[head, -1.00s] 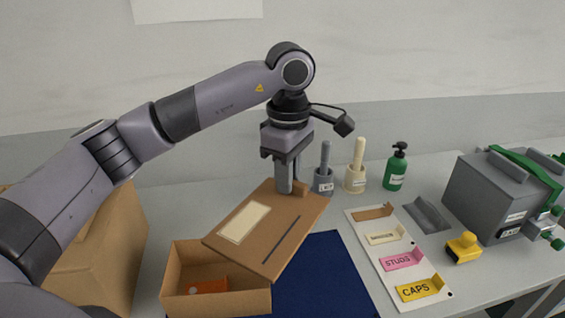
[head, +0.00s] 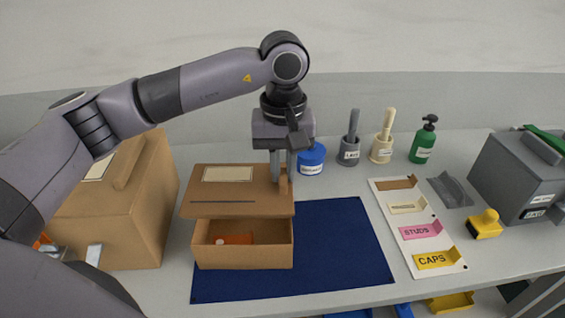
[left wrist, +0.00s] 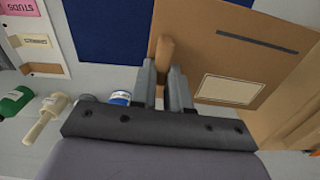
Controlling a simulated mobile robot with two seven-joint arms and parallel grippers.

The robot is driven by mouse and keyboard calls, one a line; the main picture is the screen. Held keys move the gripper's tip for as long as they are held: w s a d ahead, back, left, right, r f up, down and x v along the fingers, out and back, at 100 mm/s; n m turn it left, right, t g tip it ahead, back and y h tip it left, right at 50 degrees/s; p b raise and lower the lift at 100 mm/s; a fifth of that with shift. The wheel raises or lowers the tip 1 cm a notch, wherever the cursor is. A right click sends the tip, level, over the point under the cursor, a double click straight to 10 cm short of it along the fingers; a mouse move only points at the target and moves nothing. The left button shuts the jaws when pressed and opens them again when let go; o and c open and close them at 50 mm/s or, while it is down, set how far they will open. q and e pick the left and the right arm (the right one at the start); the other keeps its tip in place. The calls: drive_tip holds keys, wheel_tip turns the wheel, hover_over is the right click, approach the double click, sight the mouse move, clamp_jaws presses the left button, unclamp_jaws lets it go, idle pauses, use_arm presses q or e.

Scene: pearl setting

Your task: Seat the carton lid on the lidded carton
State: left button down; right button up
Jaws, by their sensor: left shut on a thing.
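The carton lid (head: 243,190) is a flat brown panel with a pale label and a dark slot line. It is above the open lidded carton (head: 243,257), tilted or raised so that the carton's front opening shows under its near edge. An orange item (head: 232,239) shows inside the carton. My left gripper (head: 282,180) is shut on the lid's handle at its right side; the left wrist view shows the fingers (left wrist: 166,85) around the brown handle (left wrist: 165,52). Whether the lid touches the carton's back rim is hidden. My right gripper is not in view.
The carton stands on a dark blue mat (head: 335,245). A larger brown box (head: 115,215) stands close on the left. A blue tub (head: 311,160), a grey pot (head: 348,152), a cream pot (head: 382,150) and a green bottle (head: 423,143) stand behind. A labelled tray (head: 415,225) lies right.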

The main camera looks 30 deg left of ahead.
use_arm(q)
drive_tip(key=shift+f+b, duration=0.1)
drive_tip(key=shift+b, duration=0.2)
wheel_tip(320, 180, down, 5)
drive_tip(key=b, duration=0.4)
drive_tip(key=shift+r, duration=0.2)
drive_tip(key=shift+f, duration=0.1)
drive_tip(key=shift+f, duration=0.2)
idle(0.5)
drive_tip(key=shift+f, duration=0.4)
idle(0.6)
drive_tip(key=shift+f, duration=0.35)
idle(0.4)
